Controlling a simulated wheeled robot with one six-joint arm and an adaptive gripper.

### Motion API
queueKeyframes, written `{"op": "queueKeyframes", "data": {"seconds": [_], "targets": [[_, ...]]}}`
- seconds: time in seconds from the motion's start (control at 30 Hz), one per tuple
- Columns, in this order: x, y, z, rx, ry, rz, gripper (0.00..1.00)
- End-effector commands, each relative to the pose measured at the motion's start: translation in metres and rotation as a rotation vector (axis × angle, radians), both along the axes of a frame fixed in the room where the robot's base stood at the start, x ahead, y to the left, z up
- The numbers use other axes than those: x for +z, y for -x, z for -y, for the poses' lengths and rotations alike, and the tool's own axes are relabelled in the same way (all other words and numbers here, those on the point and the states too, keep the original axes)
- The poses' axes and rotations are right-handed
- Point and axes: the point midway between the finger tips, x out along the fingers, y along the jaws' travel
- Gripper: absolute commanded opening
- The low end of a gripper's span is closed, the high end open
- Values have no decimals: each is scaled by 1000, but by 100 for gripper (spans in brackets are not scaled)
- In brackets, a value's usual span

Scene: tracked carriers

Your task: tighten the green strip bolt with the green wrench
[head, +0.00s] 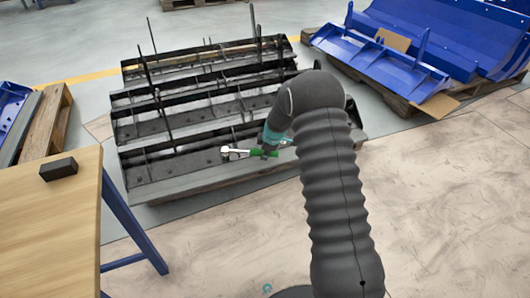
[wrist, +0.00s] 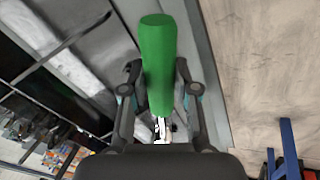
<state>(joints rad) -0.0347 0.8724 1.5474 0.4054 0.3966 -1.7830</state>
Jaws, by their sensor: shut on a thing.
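The green wrench (head: 257,153) has a green handle and a pale metal head that points left in the head view. My gripper (head: 270,151) is shut on the handle. In the wrist view the green handle of the wrench (wrist: 158,50) stands between the two fingers of my gripper (wrist: 158,75), with part of its metal end showing below. In the head view the wrench head is over the front part of the dark metal carrier (head: 165,187); I cannot tell whether it touches. The green strip bolt cannot be made out in either view.
A wooden table (head: 50,225) with a dark block (head: 58,168) stands at the left. Thin upright rods (head: 145,72) rise from the carrier. Blue metal parts (head: 375,60) lie on a pallet at the back right. The floor (head: 450,200) at the right is clear.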

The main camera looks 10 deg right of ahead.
Motion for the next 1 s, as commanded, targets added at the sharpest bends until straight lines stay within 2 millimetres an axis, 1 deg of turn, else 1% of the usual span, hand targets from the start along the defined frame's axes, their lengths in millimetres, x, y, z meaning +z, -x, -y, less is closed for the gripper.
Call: {"op": "queueKeyframes", "data": {"seconds": [0.27,0.7,1.0], "targets": [[1,-1,0,0,0,2,0],[-7,-3,-1,0,0,1,0],[-7,-3,-1,0,0,2,0]]}}
